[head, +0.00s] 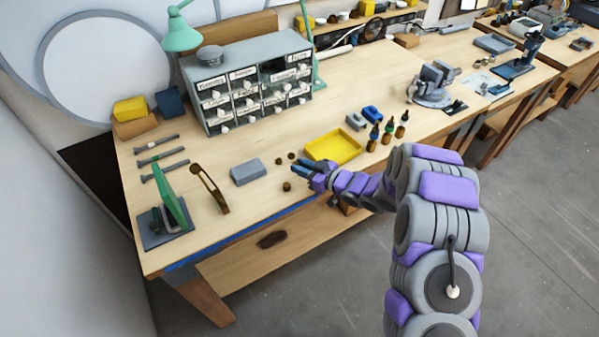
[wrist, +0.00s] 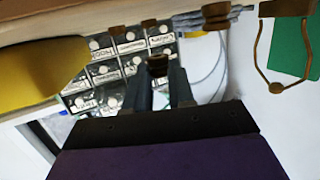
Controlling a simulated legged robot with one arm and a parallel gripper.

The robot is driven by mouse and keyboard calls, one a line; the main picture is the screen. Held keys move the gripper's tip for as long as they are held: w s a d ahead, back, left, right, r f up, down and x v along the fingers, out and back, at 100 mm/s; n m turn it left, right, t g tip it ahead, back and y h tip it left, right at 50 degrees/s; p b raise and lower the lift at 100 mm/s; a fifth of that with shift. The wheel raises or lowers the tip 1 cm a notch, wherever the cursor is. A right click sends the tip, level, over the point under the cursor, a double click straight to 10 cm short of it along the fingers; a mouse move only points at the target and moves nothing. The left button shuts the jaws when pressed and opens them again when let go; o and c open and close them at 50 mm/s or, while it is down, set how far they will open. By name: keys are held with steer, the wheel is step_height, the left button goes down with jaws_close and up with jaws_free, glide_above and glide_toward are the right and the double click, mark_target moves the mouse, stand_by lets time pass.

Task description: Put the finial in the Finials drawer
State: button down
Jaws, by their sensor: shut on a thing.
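My gripper (head: 302,167) is low over the front of the bench in the head view, beside several small dark brown pieces. In the wrist view, my gripper (wrist: 163,75) is shut on a small dark brown finial (wrist: 157,65) between its fingertips. The finial in my grip is too small to tell apart in the head view. The grey drawer cabinet (head: 208,112) stands at the back left of the bench, with rows of labelled drawers with white knobs. One upper-right compartment (head: 272,68) looks dark. The cabinet also shows in the wrist view (wrist: 105,72); I cannot surely read a Finials label.
A yellow tray (head: 318,146) lies right of my gripper, with dark bottles (head: 388,131) beyond it. Bare wood lies before the cabinet.

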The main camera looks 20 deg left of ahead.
steer(key=shift+w+a+f+b, duration=0.15)
steer(key=shift+a+f, duration=0.1)
steer(key=shift+f, duration=0.4)
steer(key=shift+w+a+f+b, duration=0.1)
steer(key=shift+a+f+b, duration=0.1)
steer(key=shift+f, duration=0.8)
steer(key=shift+f, duration=0.25)
steer(key=c, duration=1)
jaws_free()
steer(key=shift+o, duration=0.2)
steer(key=shift+d, duration=0.1)
steer(key=p+v, duration=0.2)
steer(key=v, duration=1.5)
steer(key=shift+s, duration=0.45)
steer(key=shift+f, duration=0.15)
